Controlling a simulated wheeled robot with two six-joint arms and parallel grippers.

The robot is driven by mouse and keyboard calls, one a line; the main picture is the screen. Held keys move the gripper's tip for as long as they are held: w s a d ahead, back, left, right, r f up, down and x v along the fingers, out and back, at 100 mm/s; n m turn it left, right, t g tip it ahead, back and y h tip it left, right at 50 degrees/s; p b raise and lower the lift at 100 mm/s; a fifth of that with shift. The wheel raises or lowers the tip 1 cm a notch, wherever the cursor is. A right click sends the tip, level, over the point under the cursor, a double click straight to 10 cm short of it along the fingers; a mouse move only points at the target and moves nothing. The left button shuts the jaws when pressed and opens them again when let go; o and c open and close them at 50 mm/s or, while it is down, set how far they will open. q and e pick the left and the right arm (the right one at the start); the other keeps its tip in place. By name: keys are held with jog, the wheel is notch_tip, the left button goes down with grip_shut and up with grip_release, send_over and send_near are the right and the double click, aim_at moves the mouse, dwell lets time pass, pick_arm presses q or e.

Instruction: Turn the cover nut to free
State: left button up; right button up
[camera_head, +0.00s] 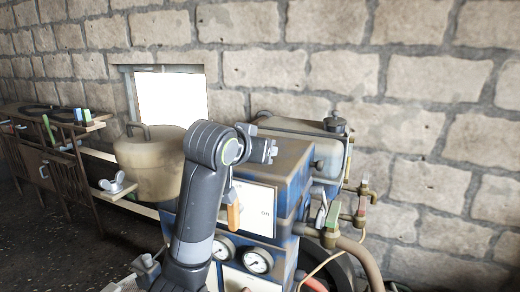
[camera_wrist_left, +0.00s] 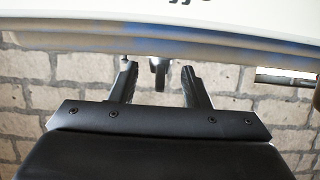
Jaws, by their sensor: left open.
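My left gripper (camera_head: 270,151) is at the top edge of the blue engine housing (camera_head: 290,165), above its white panel. In the left wrist view its two fingers (camera_wrist_left: 159,88) are open. A small dark grey rounded piece (camera_wrist_left: 159,72) shows between and beyond the fingertips, at the edge of the white panel; I cannot tell whether it is the cover nut, and no contact is visible. A grey wing-shaped nut (camera_head: 117,184) shows at the left in the head view, on a light ledge, well apart from my gripper. My right gripper is not in view.
An orange handle (camera_head: 234,215) hangs before the white panel (camera_head: 258,208), with gauges (camera_head: 258,261) below. A beige lidded pot (camera_head: 147,160) stands left of my arm. Taps and pipes (camera_head: 352,215) crowd the right side. A stone wall (camera_head: 430,90) is behind.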

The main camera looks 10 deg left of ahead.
pick_arm(q)
jog(key=shift+c, duration=0.4)
jog(key=shift+c, duration=1.1)
grip_shut()
